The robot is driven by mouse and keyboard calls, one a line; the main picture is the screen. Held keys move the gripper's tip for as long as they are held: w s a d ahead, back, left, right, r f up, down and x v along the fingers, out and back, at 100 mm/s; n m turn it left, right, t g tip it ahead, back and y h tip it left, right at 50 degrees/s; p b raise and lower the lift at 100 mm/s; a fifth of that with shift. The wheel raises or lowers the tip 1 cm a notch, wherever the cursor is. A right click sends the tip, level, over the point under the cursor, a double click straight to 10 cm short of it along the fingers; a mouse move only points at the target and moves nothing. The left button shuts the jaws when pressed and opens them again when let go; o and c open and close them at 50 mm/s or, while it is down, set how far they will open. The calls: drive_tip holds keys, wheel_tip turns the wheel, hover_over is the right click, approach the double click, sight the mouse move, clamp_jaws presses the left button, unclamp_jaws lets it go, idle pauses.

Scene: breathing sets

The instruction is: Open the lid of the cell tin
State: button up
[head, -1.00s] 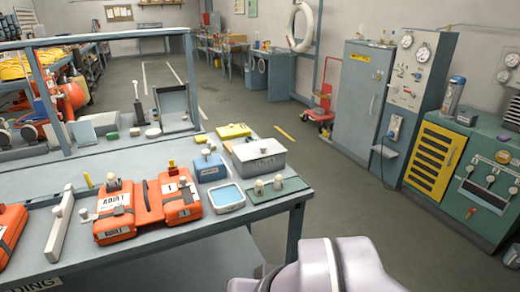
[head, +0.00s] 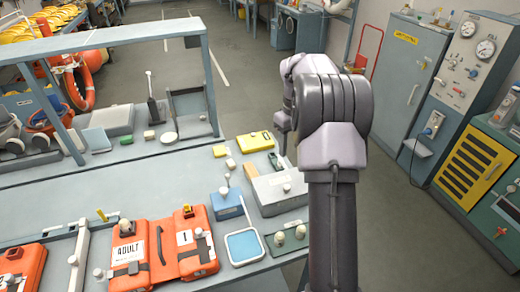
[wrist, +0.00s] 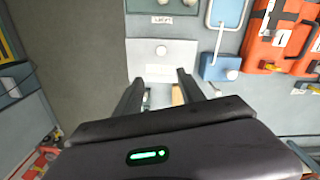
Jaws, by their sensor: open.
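The cell tin appears to be the pale grey box with a flat lid and a small round knob (head: 271,194), on the bench right of the blue box. Its lid looks shut. In the wrist view the lid (wrist: 150,66) lies just beyond my fingertips, with its knob beyond their line. My gripper (wrist: 160,76) is open and empty, its two dark fingers spread above the near side of the tin. I cannot tell the height of the gap. In the head view my arm covers the tin's right side and my fingers are hardly visible.
A blue box with an upright knob (head: 227,205) stands close to the tin's left. A blue-lined tray (head: 245,246), a green plate with two knobs (head: 287,238) and orange packs (head: 190,262) lie nearer. A yellow case (head: 254,145) lies behind. Open floor is right of the bench.

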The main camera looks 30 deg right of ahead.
sight(287, 187)
drive_tip(key=f+b, duration=0.1)
drive_tip(key=f, duration=0.4)
drive_tip(key=f+b, duration=0.2)
drive_tip(key=f, duration=0.4)
drive_tip(key=s+f+b, duration=0.1)
drive_tip(key=f+b, duration=0.1)
drive_tip(key=f, duration=0.4)
drive_tip(key=shift+a+f, duration=0.1)
drive_tip(key=shift+a, duration=0.25)
clamp_jaws()
